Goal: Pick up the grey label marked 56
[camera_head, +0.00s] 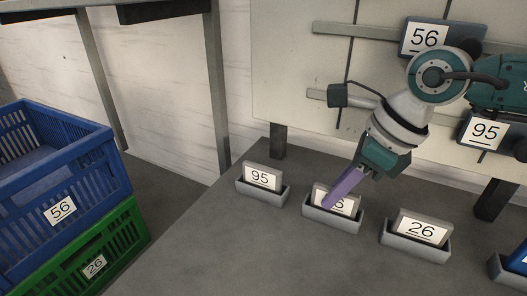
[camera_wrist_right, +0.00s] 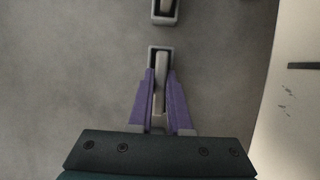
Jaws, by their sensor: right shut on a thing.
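The grey label (camera_head: 349,204) in the middle holder (camera_head: 335,222) has a white face. Its number is partly hidden by my fingers, and only part of it shows. My right gripper (camera_head: 333,208) reaches down onto this label from above, with its purple fingers over the face. In the right wrist view the two fingers (camera_wrist_right: 161,90) lie on either side of the grey label (camera_wrist_right: 161,68), shut on it. The label is still within its holder (camera_wrist_right: 161,48). My left gripper is in neither view.
A grey label marked 95 (camera_head: 262,177) stands in a holder to the left, and one marked 26 (camera_head: 421,229) to the right. A blue crate (camera_head: 105,160) marked 56 sits on a green crate (camera_head: 128,232) marked 26. A panel with 56 and 95 plates rises behind.

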